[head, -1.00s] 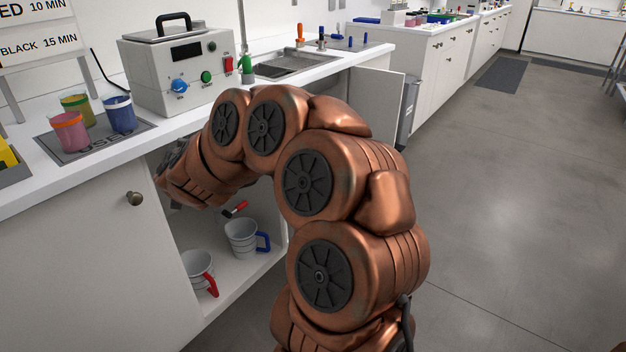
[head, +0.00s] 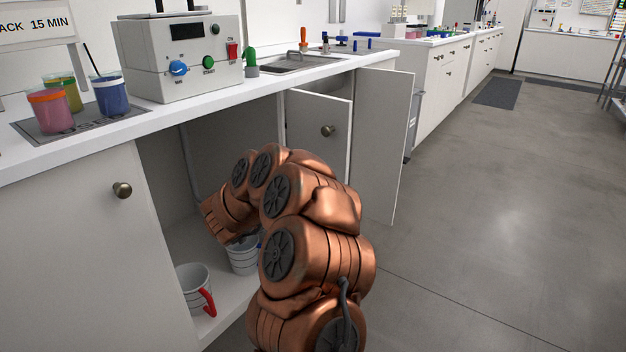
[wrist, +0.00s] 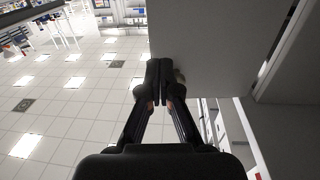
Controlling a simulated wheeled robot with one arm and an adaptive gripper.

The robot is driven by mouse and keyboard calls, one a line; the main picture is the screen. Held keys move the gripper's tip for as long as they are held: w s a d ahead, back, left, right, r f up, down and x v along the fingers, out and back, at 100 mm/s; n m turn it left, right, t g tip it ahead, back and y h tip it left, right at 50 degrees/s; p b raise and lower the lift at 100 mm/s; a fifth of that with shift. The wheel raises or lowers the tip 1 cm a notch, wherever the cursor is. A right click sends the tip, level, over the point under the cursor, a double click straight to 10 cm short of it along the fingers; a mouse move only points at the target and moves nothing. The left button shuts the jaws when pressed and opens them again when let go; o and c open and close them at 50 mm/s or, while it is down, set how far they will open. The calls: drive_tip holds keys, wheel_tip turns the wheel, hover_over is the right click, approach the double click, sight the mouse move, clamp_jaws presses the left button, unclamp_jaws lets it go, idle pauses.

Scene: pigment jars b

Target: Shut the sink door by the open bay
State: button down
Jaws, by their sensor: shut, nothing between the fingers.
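The sink door by the open bay (head: 308,117) is a pale panel with a round knob, in the head view right of the bay. It stands partly open, its knob side swung out from the counter front. The other sink door (head: 380,140), further right, stands wide open. In the head view my arm hides my gripper and the lower part of the nearer door. In the wrist view my gripper (wrist: 159,82) is shut and empty, its fingertips at the left edge of a grey panel (wrist: 215,50). I cannot tell which panel it is, or whether they touch.
The open bay (head: 205,265) holds a cup with a red handle (head: 195,287) and another cup (head: 243,256) partly behind my arm. A closed door with a knob (head: 122,190) is at left. A control box (head: 185,58) stands on the counter. Floor at right is clear.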

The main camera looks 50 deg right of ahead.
sight(339, 160)
drive_tip(key=d+b, duration=0.1)
drive_tip(key=d, duration=0.2)
drive_tip(key=d+b, duration=0.1)
drive_tip(key=d, duration=0.3)
drive_tip(key=d+b, duration=0.2)
drive_tip(key=d, duration=0.2)
drive_tip(key=shift+s+f, duration=0.1)
drive_tip(key=shift+s, duration=0.15)
drive_tip(key=shift+d+b, duration=0.3)
drive_tip(key=shift+d, duration=0.25)
drive_tip(key=shift+w, duration=0.1)
